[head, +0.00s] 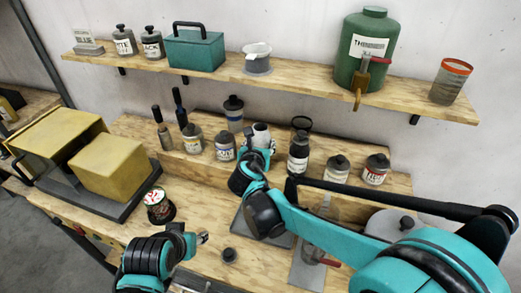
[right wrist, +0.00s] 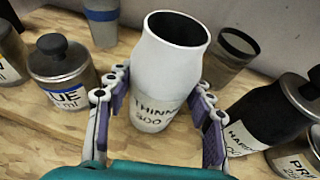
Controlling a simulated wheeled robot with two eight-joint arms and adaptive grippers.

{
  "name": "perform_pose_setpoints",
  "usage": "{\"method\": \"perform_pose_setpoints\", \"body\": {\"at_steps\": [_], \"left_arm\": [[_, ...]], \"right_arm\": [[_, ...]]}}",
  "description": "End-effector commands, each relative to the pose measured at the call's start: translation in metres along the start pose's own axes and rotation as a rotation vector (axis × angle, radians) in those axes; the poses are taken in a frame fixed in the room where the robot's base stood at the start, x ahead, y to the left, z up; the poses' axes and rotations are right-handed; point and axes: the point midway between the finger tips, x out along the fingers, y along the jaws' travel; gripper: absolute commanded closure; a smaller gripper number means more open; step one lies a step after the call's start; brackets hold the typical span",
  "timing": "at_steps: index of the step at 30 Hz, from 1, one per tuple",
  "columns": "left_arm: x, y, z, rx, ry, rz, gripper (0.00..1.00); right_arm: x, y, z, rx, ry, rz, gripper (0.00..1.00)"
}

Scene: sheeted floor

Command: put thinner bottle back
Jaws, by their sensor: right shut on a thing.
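The thinner bottle (right wrist: 165,75) is pale, open-topped and labelled "THINN… 300" in the right wrist view. It is upright between the fingers of my right gripper (right wrist: 158,112), which is shut on it. In the head view the bottle (head: 262,132) shows above the right gripper (head: 258,154), over the low raised shelf (head: 200,162). The bottle's base is hidden, so I cannot tell whether it touches the shelf. My left gripper (head: 200,239) is low over the bench, apart from the bottles; its jaw opening is unclear.
A blue-labelled jar (right wrist: 62,70) stands left of the bottle, and a dark hardener bottle (right wrist: 262,118) stands right. A blue-banded cup (right wrist: 101,20) is behind. A small black cap (head: 229,255) lies on the bench. A green thinner can (head: 366,60) stands on the upper shelf.

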Motion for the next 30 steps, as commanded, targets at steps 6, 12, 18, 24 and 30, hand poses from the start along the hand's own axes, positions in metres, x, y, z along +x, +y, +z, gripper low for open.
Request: {"method": "perform_pose_setpoints", "body": {"at_steps": [6,12,18,24,30], "left_arm": [[0.0052,0.0,0.0038,0.0,0.0,0.0,0.56],[0.0062,0.0,0.0045,0.0,0.0,0.0,0.56],[0.0069,0.0,0.005,0.0,0.0,0.0,0.56],[0.0069,0.0,0.0049,0.0,0.0,0.0,0.56],[0.0024,0.0,0.0018,0.0,0.0,0.0,0.56]], "right_arm": [[0.0062,0.0002,-0.0144,-0.001,-0.001,0.0,0.94],[0.0067,0.0001,-0.0158,-0.001,-0.001,0.0,0.94],[0.0072,0.0001,-0.0172,0.0,0.0,0.0,0.27],[0.0072,0.0001,-0.0171,0.0,0.0,0.0,0.27],[-0.0018,0.001,-0.013,-0.001,0.0,0.002,0.27]]}}
